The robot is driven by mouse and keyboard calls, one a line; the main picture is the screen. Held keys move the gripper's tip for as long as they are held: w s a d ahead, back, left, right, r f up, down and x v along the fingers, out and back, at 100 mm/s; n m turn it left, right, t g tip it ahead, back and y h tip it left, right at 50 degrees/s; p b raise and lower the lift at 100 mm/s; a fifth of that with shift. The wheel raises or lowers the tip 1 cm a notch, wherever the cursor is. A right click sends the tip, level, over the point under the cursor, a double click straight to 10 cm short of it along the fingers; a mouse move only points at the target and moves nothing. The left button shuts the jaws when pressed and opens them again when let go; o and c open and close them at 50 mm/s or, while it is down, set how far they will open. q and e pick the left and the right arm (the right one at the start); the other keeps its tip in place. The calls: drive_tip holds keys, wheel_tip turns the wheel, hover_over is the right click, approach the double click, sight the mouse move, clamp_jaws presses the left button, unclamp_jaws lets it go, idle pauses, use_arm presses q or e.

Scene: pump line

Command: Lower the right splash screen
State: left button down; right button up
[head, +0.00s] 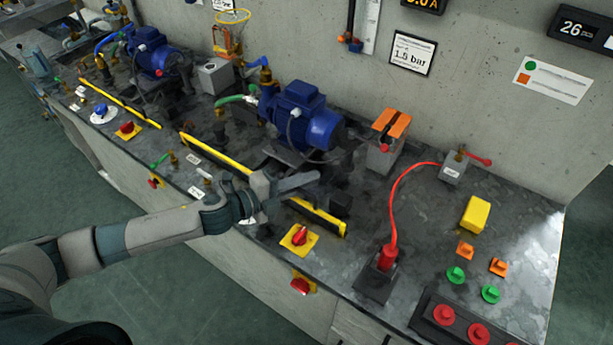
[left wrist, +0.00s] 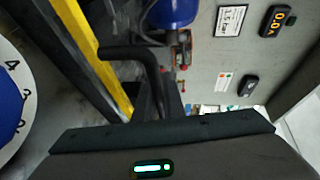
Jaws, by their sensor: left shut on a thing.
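The right splash screen (head: 325,222) is a long low dark panel with a yellow edge, in front of the right blue pump (head: 303,115). My left gripper (head: 312,181) reaches over its middle and hides part of it. In the left wrist view the yellow edge (left wrist: 92,50) runs down at the left, and a dark bent bar (left wrist: 130,53), which looks like the screen's handle, stands beside it. My left gripper is shut on this handle; the fingertips' contact is not clear. The left splash screen (head: 120,103) is a similar yellow-edged panel. My right gripper is in neither view.
A red knob on a yellow plate (head: 299,239) sits just in front of the screen. To the right are a red cable (head: 393,205), a yellow block (head: 475,214) and several red, green and orange buttons. The wall (head: 290,45) stands behind the bench.

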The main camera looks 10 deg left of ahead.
use_arm(q)
drive_tip(key=c, duration=1.8)
unclamp_jaws()
drive_tip(key=shift+c, duration=0.2)
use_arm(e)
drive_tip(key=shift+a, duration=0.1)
